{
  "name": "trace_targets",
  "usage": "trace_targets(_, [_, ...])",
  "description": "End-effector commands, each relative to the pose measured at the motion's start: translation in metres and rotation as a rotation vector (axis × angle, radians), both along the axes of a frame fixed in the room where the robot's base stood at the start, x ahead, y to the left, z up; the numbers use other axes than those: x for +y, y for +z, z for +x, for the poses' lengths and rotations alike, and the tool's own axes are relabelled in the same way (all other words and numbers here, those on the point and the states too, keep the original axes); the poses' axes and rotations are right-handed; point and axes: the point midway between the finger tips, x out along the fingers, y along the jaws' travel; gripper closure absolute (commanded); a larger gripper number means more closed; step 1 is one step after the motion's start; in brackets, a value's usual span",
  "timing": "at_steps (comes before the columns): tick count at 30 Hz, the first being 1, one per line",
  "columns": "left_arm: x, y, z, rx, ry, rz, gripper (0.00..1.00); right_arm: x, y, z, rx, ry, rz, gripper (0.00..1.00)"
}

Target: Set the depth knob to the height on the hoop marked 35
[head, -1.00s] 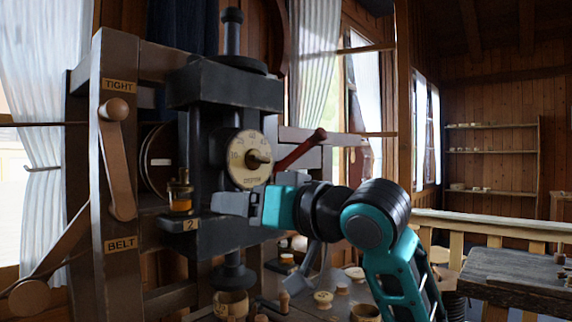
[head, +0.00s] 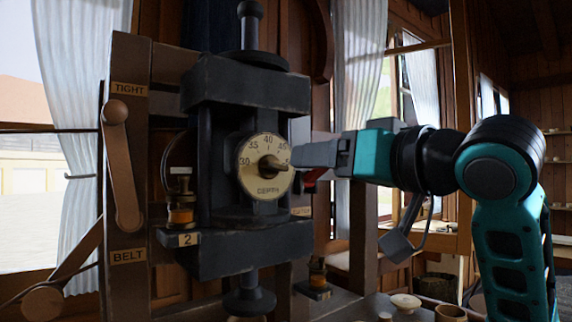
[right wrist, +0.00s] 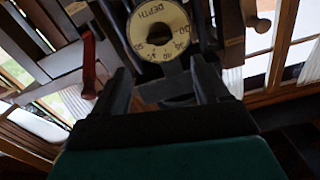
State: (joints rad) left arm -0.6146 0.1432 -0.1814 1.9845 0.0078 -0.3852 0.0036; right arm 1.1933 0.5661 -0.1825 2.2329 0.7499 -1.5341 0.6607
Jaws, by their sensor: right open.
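The depth dial (head: 265,185) is a cream disc lettered DEPTH on the front of the dark machine head. Its numerals run from 30 at the left through 35 and 40 at the top to 45 and about 50 at the right. The brown depth knob (head: 270,163) sticks out of its middle. My right gripper (head: 300,155) is just right of the knob. In the right wrist view its open fingers (right wrist: 162,78) point toward the dial (right wrist: 158,14), with nothing clearly gripped. A hoop marked 35 cannot be made out. My left gripper is out of view.
A wooden lever (head: 122,165) stands between TIGHT and BELT plates at the left. A small amber-banded oiler (head: 181,212) stands above a plate marked 2. A red lever (right wrist: 89,65) is beside the dial. Small turned pieces (head: 405,302) lie below right.

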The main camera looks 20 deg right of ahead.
Motion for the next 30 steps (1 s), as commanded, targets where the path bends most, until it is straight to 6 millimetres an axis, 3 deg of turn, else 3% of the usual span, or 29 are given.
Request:
trace_targets(9, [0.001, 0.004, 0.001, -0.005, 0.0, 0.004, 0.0, 0.024, 0.0, 0.063, 0.004, 0.002, 0.001, 0.26])
trace_targets(15, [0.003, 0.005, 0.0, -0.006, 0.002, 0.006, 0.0, 0.033, 0.0, 0.09, 0.003, 0.002, 0.0, 0.26])
trace_targets(28, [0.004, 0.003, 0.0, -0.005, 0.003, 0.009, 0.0, 0.037, 0.0, 0.101, 0.0, 0.001, -0.001, 0.26])
trace_targets(30, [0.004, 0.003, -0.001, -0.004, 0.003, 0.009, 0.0, 0.037, 0.0, 0.101, 0.0, 0.001, -0.001, 0.3])
